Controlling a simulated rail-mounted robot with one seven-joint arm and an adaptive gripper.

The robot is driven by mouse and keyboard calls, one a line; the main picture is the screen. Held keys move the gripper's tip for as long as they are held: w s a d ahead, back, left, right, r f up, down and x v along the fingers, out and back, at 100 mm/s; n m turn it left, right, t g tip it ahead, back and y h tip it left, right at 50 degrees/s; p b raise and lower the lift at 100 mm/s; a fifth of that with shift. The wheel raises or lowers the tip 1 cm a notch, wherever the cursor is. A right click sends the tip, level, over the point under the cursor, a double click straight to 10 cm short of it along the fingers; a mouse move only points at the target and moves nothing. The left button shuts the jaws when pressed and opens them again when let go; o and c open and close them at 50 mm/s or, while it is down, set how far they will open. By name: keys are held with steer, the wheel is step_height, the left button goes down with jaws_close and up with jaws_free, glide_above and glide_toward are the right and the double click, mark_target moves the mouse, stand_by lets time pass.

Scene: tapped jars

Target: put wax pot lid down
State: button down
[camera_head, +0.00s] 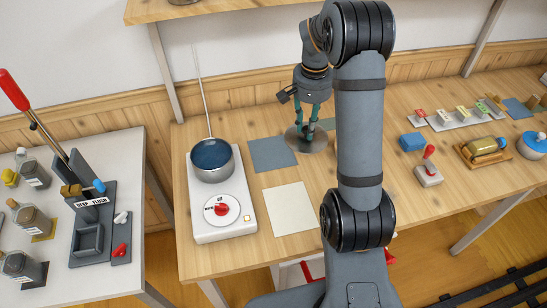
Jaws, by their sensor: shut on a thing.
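My gripper (309,122) is shut on the wax pot lid, a round grey metal disc (318,145), and points down over its middle. The grip point itself is small and partly hidden by the fingers. The lid is low over the wooden table, just right of a grey-blue mat (266,155); I cannot tell whether it touches the surface. The wax pot (213,175) stands uncovered to the left, on a white hot plate (231,238) with a red dial, with dark blue contents showing and a thin rod rising behind it.
A cream mat (289,208) lies in front of the grey-blue mat. My arm hides part of the table. On the right are a blue block (412,141), a red-handled stamp (428,172) and a wooden tray (467,154). A separate white table (115,255) holds jars at left.

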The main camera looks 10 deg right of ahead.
steer(key=w+a+f+p, duration=0.1)
steer(key=w+a+f, duration=0.1)
steer(key=a, duration=0.1)
steer(key=w+a+f+p, duration=0.1)
steer(key=w+a+f, duration=0.1)
steer(key=a, duration=0.1)
steer(key=w+a+f+p, duration=0.1)
steer(key=w+a+f, duration=0.1)
steer(key=shift+w+a+f, duration=0.25)
steer(key=shift+a+f, duration=0.15)
steer(key=shift+f+p, duration=0.6)
steer(key=shift+f, duration=1.5)
steer(key=shift+f, duration=0.2)
steer(key=c, duration=1.5)
jaws_free()
steer(key=shift+r, duration=0.15)
step_height(320, 180, up, 12)
steer(key=shift+r+b, duration=0.1)
steer(key=shift+b, duration=0.45)
